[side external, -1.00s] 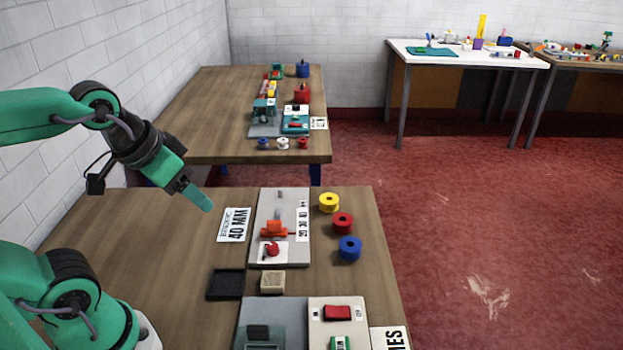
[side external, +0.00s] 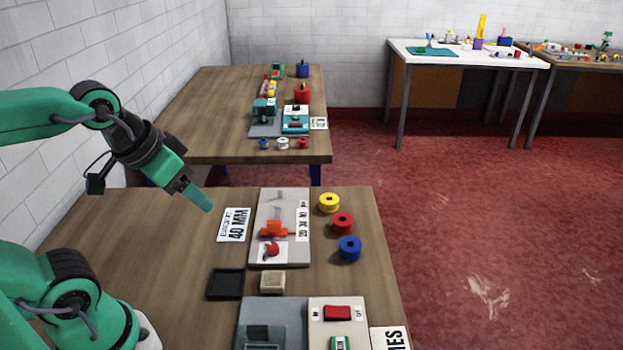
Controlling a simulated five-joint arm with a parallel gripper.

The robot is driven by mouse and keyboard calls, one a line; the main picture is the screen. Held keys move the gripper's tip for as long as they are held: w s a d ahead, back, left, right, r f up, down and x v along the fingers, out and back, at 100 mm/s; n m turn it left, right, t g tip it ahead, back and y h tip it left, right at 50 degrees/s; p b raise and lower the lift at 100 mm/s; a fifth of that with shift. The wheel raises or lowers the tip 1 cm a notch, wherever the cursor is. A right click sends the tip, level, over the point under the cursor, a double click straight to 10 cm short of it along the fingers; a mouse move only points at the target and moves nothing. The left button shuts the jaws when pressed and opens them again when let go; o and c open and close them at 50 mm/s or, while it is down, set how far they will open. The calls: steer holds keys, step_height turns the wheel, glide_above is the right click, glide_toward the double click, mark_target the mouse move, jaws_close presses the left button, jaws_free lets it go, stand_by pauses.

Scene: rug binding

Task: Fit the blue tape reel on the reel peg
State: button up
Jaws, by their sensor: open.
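The blue tape reel (side external: 349,249) lies flat on the near wooden table, close to its right edge, below a red reel (side external: 343,223) and a yellow reel (side external: 329,202). A grey plate (side external: 266,255) to its left carries a small grey peg-like post (side external: 279,196) at its far end. I cannot tell for sure that this post is the reel peg. My gripper (side external: 207,204) is in the air left of the plate, pointing down and right, open and empty. It is well apart from the reels.
The plate also bears an orange part (side external: 273,230) and a red knob (side external: 272,250). A "40 MM" card (side external: 234,225), a black tray (side external: 225,297) and a tan block (side external: 272,282) lie nearby. A machine with a red switch (side external: 337,313) stands at the front. The table's left side is clear.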

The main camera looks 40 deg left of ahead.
steer(key=shift+o, duration=0.5)
stand_by(0.3)
steer(key=m+g, duration=0.6)
steer(key=m, duration=2.1)
glide_above(350, 249)
steer(key=w, duration=0.1)
steer(key=shift+w+a+f, duration=0.1)
steer(key=shift+a+f, duration=0.05)
steer(key=shift+f, duration=4.7)
steer(key=shift+w+a+f, duration=0.1)
steer(key=shift+a+f, duration=0.05)
steer(key=shift+f, duration=4.65)
